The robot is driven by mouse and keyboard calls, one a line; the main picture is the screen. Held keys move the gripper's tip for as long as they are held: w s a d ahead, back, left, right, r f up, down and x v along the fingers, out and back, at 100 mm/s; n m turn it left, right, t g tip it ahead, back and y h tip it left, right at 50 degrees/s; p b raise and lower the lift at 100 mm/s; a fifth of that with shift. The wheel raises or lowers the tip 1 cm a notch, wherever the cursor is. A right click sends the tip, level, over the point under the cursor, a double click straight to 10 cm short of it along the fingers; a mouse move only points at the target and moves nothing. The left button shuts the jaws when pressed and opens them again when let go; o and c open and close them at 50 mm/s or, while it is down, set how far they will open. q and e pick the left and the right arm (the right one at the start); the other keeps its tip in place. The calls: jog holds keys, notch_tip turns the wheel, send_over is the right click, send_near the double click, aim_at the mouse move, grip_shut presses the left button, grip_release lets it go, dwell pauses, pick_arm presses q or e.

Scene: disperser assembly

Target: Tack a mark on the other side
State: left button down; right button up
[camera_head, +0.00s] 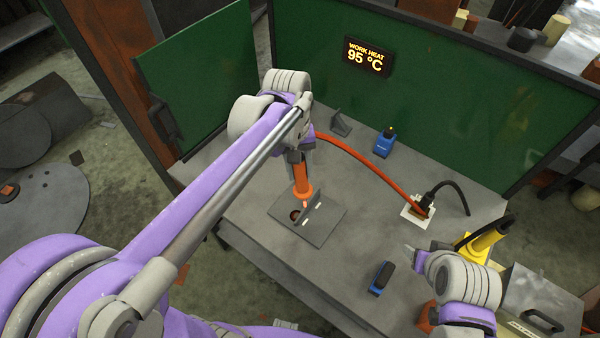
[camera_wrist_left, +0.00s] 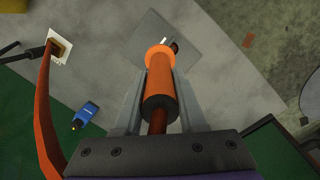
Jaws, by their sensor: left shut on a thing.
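My left gripper (camera_head: 302,172) is shut on an orange-handled tool (camera_head: 302,190), which points down at the workpiece. In the left wrist view the orange handle (camera_wrist_left: 159,88) lies between the two grey fingers (camera_wrist_left: 159,80). The workpiece is a flat grey base plate (camera_head: 325,231) on the table with a small upright plate (camera_head: 314,207) standing on it. Small bright spots show by the upright plate. The tool's tip is close to the upright plate; I cannot tell whether it touches. My right gripper (camera_head: 408,250) hovers at the right; its opening is unclear.
An orange cable (camera_head: 368,160) runs from the tool to a white socket plate (camera_head: 418,210). Blue objects (camera_head: 384,143) (camera_head: 381,277) and a grey bracket (camera_head: 340,124) are on the table. A yellow tool (camera_head: 485,239) stands right. A display (camera_head: 367,57) reads "WORK HEAT 95 °C" on the green screen.

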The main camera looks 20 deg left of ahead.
aim_at(300, 187)
pick_arm(q)
jog(key=shift+d, duration=0.35)
jog(key=shift+f, duration=0.2)
jog(key=shift+a+f+b, duration=0.25)
jog(key=shift+f+b, duration=0.05)
jog(key=shift+f, duration=0.3)
jog(key=shift+a+f+b, duration=0.2)
jog(key=shift+f+b, duration=0.1)
jog(key=shift+f, duration=0.3)
notch_tip(300, 187, down, 5)
jog(key=shift+s+d+r+b, duration=0.1)
jog(key=shift+d+b, duration=0.05)
jog(key=shift+b, duration=0.95)
jog(key=shift+f+b, duration=0.3)
jog(key=shift+f, duration=0.2)
pick_arm(e)
jog(key=s+f, duration=0.3)
jog(key=f, duration=0.3)
jog(key=shift+g, duration=0.3)
